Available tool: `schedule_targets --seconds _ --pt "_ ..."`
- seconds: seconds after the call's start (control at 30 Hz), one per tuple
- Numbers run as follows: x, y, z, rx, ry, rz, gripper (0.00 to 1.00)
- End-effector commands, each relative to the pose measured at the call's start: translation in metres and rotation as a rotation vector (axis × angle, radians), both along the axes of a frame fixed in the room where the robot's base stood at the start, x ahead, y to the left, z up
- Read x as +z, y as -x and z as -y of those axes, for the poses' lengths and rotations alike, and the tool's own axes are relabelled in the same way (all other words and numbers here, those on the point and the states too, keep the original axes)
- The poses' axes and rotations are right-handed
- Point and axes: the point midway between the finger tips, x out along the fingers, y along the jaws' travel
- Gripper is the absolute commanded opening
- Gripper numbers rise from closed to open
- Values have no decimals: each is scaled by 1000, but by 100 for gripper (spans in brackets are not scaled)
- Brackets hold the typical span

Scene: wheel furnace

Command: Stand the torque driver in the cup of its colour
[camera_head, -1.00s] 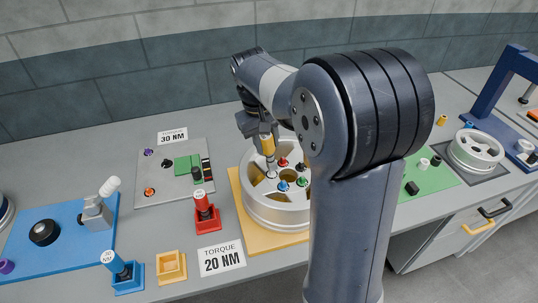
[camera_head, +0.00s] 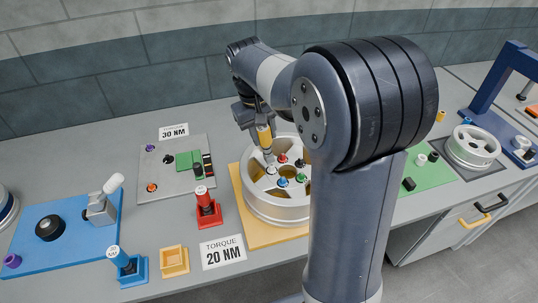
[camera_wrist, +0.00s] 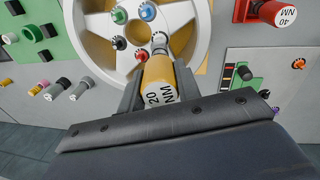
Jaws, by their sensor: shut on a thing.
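My gripper (camera_wrist: 150,98) is shut on the yellow torque driver (camera_wrist: 160,82), whose cap reads 20 NM in the wrist view. In the head view the yellow driver (camera_head: 264,136) hangs roughly upright, tip down, over the left part of the wheel (camera_head: 262,207). Its tip is at or close to a grey nut; I cannot tell if they touch. The yellow cup (camera_head: 174,262) is empty at the front of the table. A red driver (camera_head: 202,197) stands in the red cup (camera_head: 209,215), and a blue driver (camera_head: 118,258) stands in the blue cup (camera_head: 132,272).
The wheel sits on a yellow mat (camera_head: 240,240) with red, green and blue nuts on it. The TORQUE 20 NM card (camera_head: 223,252) lies right of the yellow cup. A grey panel (camera_head: 150,182) and a blue board (camera_head: 70,250) are at left.

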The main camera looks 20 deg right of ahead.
Motion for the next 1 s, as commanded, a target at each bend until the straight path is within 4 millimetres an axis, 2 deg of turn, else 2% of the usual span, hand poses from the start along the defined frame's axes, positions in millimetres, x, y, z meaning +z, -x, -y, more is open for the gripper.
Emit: schedule_targets --seconds 1.0 --pt "-46 110 -216 8 -109 -22 0"
